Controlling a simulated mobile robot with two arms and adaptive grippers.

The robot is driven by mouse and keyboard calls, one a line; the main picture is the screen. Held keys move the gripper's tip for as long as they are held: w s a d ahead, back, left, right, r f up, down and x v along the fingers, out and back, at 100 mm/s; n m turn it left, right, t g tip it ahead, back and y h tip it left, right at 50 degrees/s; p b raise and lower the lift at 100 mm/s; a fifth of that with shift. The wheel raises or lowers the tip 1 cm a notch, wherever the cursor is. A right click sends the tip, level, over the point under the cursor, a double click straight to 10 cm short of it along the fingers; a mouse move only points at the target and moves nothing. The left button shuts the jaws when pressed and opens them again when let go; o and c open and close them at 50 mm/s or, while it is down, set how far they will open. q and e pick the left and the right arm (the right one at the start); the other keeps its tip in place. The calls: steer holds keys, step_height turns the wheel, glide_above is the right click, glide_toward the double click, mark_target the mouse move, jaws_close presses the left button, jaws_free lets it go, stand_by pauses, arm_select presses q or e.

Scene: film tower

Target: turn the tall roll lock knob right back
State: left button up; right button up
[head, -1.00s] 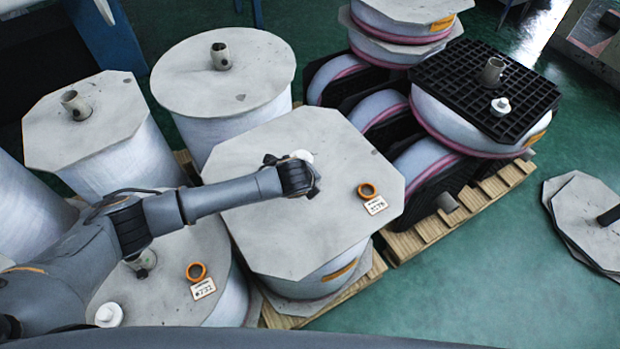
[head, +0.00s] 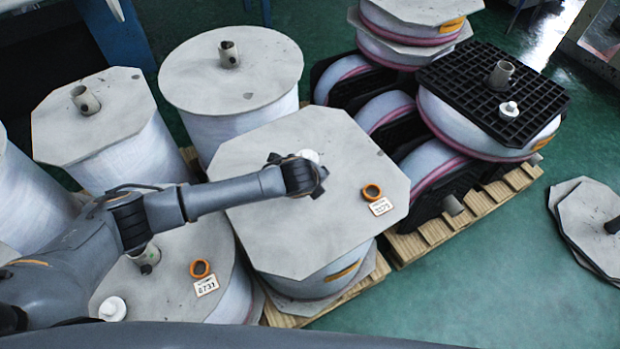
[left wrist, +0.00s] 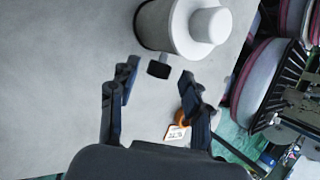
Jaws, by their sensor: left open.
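The tall roll (head: 330,235) has a grey eight-sided top board and stands at the middle of the head view. In the left wrist view a grey core tube (left wrist: 154,25) with a white cap (left wrist: 210,25) rises from the board (left wrist: 60,80). A small black knob (left wrist: 158,69) sticks out from the tube's side on a short stem. My left gripper (left wrist: 159,73) is open, with one finger on each side of the black knob and gaps to both. In the head view my left gripper (head: 303,180) is over the board, hiding most of the tube. My right gripper is out of view.
An orange ring (head: 371,192) and a number tag (head: 381,206) lie on the tall roll's board. A lower roll (head: 190,262) stands in front under my arm. Other rolls (head: 232,70) stand behind. A black grid pallet (head: 480,90) is at the right; green floor is clear at the lower right.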

arm_select(q)
steer(key=v, duration=1)
steer(key=shift+s+r, duration=0.2)
steer(key=shift+r, duration=0.15)
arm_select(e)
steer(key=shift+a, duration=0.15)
arm_select(q)
steer(key=shift+f, duration=0.1)
